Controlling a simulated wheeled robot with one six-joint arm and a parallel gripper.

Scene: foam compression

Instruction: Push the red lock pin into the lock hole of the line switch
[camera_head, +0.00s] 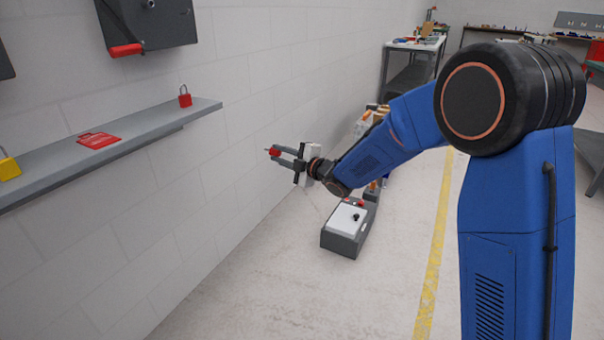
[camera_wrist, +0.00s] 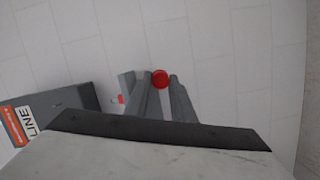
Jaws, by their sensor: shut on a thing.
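My gripper (camera_head: 278,155) is shut on the red lock pin (camera_head: 273,151), held close to the white wall. In the wrist view, the pin's round red head (camera_wrist: 160,79) shows between the two grey fingertips of my gripper (camera_wrist: 163,88). The line switch, a grey box with a "LINE" label (camera_wrist: 60,108), is at the left of the wrist view. A light grey piece (camera_wrist: 127,86) with a small red spot stands between the box and the fingers. The pin's shaft and the lock hole cannot be made out.
A grey shelf (camera_head: 110,153) on the wall carries a red padlock (camera_head: 185,96), a red tag (camera_head: 98,140) and a yellow padlock (camera_head: 9,167). A dark box with a red handle (camera_head: 126,50) hangs above. A control box (camera_head: 346,222) stands below my gripper. The floor at its left is clear.

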